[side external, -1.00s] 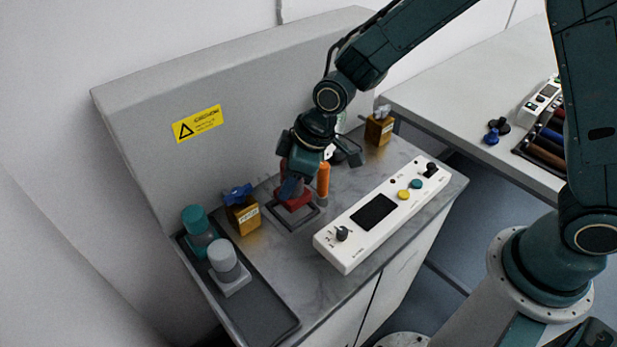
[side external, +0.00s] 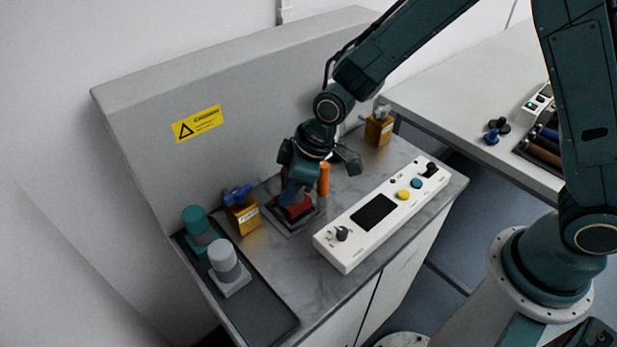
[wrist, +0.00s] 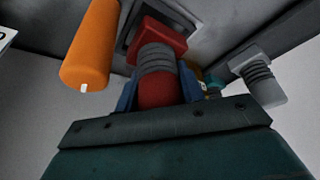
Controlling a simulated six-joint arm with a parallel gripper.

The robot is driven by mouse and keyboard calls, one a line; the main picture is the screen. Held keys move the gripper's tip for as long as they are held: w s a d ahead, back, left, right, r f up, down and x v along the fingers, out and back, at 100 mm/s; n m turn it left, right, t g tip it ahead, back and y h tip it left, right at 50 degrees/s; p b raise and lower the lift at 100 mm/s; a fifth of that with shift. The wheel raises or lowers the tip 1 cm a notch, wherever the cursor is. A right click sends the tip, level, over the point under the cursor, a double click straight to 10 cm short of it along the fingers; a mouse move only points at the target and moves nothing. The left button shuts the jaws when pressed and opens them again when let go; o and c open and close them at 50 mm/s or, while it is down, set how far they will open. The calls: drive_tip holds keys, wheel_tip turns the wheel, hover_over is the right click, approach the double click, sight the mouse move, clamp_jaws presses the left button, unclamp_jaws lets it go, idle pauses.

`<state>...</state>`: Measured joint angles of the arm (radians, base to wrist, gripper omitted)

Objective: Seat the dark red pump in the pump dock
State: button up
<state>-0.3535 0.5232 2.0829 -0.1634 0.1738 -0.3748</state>
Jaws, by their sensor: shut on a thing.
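The dark red pump (side external: 297,211) is low at the pump dock (side external: 291,229), a dark square frame on the marble-patterned top. My gripper (side external: 291,196) is shut on the pump from above and hides much of it in the side view. In the wrist view the pump (wrist: 158,62) shows a red square base, a grey ribbed middle and a red rounded end between the blue fingers. The dock (wrist: 132,36) shows as a dark frame around and behind the base. I cannot tell whether the base is fully down inside the frame.
An orange cylinder (side external: 323,179) stands close beside the dock. A yellow block with a blue knob (side external: 243,215) is to the left. A tray (side external: 268,317) holds a teal pump (side external: 198,226) and a grey-white pump (side external: 226,264). A white control panel (side external: 377,213) lies to the right.

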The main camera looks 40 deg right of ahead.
drive_tip(key=shift+f, duration=0.75)
drive_tip(key=o, duration=1.3)
drive_tip(key=shift+r, duration=0.15)
drive_tip(key=shift+r, duration=4.35)
